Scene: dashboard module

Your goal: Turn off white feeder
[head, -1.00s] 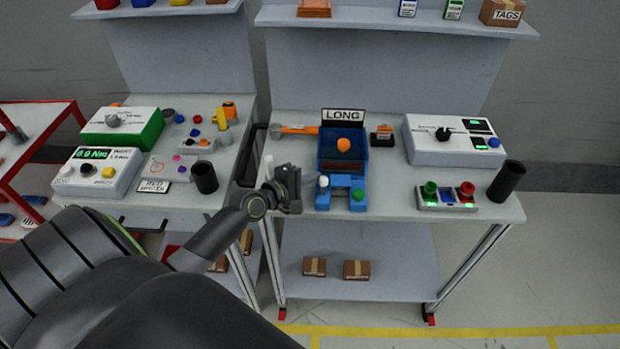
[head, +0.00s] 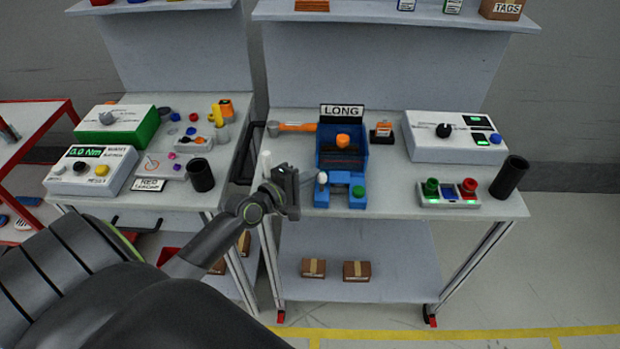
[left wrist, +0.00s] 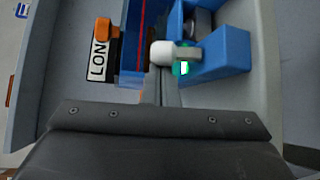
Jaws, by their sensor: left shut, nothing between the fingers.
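No label naming a white feeder is readable. A blue device (head: 342,160) under a LONG sign (head: 342,111) has a white round knob (head: 322,177) at its front left and a green knob (head: 358,190) at its front right. My left gripper (head: 306,177) is shut and empty, its thin fingers reaching toward the white knob from the left. In the left wrist view the fingers (left wrist: 165,80) end close to the white knob (left wrist: 162,52), beside a lit green spot (left wrist: 182,68). I cannot tell whether they touch. My right gripper is not in view.
A white box with a black dial (head: 450,135) stands at the right, behind a button panel (head: 448,204) and a black cup (head: 509,176). Instruments, including a torque display box (head: 92,170), fill the left table.

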